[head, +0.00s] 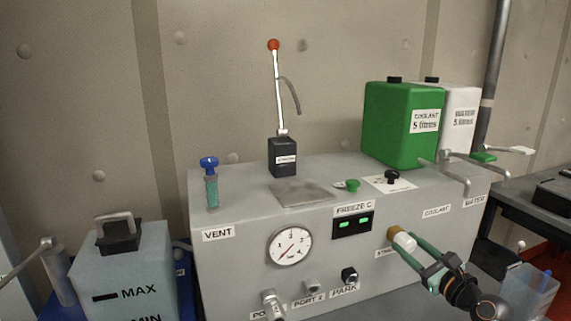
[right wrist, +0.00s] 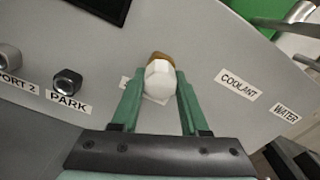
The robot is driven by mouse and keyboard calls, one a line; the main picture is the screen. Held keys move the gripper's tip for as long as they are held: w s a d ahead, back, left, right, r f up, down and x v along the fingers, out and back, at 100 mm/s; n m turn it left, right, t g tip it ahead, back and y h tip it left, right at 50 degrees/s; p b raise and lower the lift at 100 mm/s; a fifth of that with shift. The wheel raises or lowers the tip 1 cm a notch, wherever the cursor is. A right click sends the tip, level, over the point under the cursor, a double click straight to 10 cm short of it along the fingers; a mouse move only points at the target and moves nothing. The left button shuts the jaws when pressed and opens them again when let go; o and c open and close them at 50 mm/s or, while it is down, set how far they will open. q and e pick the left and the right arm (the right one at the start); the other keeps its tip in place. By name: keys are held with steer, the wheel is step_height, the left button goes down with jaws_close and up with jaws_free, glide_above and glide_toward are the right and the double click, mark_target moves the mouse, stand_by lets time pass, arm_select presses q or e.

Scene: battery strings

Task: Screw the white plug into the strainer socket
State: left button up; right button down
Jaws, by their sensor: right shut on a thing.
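The white plug (head: 405,242) is a faceted white piece at the right part of the grey cabinet's front. My right gripper (head: 408,246) is shut on it, with one green finger on each side. In the right wrist view the white plug (right wrist: 160,82) sits between the fingertips of the right gripper (right wrist: 159,88). A brass-coloured ring (right wrist: 160,57), likely the strainer socket, shows directly behind the plug; it also shows in the head view (head: 393,232). The plug meets the ring, but how deep it sits is hidden. The label beside it is partly covered. My left gripper is not in view.
The grey cabinet (head: 240,262) carries a gauge (head: 290,246) and a PARK fitting (head: 349,275) left of the plug. A green coolant can (head: 401,124) stands on top. A clear container (head: 529,291) stands right of my right arm.

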steer(key=shift+r+m+p, duration=0.1)
steer(key=shift+m+p, duration=0.95)
steer(key=shift+m, duration=1.35)
steer(key=m, duration=0.4)
steer(key=shift+w+m, duration=0.1)
steer(key=shift+m, duration=0.8)
steer(key=m, duration=0.5)
steer(key=shift+m, duration=0.3)
